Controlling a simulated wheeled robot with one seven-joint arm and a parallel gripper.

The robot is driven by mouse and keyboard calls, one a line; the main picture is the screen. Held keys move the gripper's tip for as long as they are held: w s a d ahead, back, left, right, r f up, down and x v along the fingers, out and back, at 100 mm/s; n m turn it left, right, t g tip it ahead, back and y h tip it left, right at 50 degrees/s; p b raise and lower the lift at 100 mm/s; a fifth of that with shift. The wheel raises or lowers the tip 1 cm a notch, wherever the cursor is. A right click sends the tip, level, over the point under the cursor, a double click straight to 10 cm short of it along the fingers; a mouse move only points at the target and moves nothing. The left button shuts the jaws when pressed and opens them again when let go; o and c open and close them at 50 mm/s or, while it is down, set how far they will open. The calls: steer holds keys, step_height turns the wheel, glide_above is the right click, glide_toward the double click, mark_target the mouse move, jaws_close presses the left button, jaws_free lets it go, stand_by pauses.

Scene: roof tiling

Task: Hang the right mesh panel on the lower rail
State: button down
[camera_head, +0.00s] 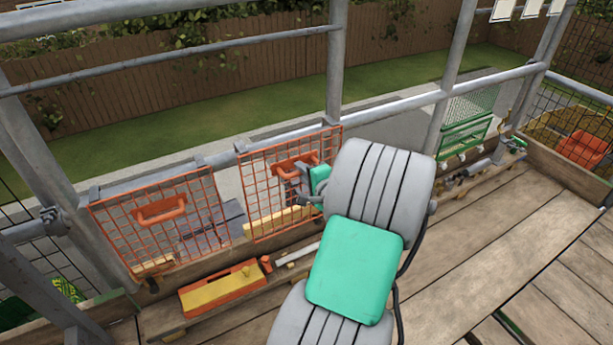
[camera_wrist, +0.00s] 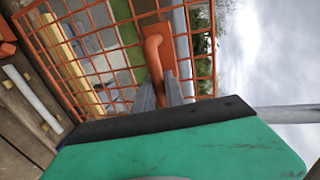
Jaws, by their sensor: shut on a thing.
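The right mesh panel (camera_head: 262,197) is an orange wire grid with an orange handle (camera_head: 296,165). It is upright along the lower rail (camera_head: 400,104), its top edge close to rail height. A grey hook shows at its top left corner; I cannot tell if it bears on the rail. My gripper (camera_head: 302,194) is shut on the handle, which also shows between the grey fingers (camera_wrist: 161,94) in the wrist view. My arm hides part of the panel's right side. The left mesh panel (camera_head: 190,207) hangs on the same rail, left of it.
A green mesh panel (camera_head: 468,118) stands farther right by the rail. Uprights (camera_head: 336,70) rise from the rail. The plank deck (camera_head: 490,225) at right is mostly clear.

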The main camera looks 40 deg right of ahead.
mark_target(293, 159)
steer(key=shift+w+d, duration=0.3)
steer(key=shift+w, duration=0.65)
steer(key=shift+w+d, duration=0.25)
steer(key=shift+w, duration=0.7)
steer(key=shift+w+d, duration=0.3)
steer(key=shift+w, duration=0.65)
steer(key=shift+f+b, duration=1.45)
steer(key=shift+f, duration=0.55)
steer(key=c, duration=1.3)
jaws_free()
steer(key=shift+s, duration=0.1)
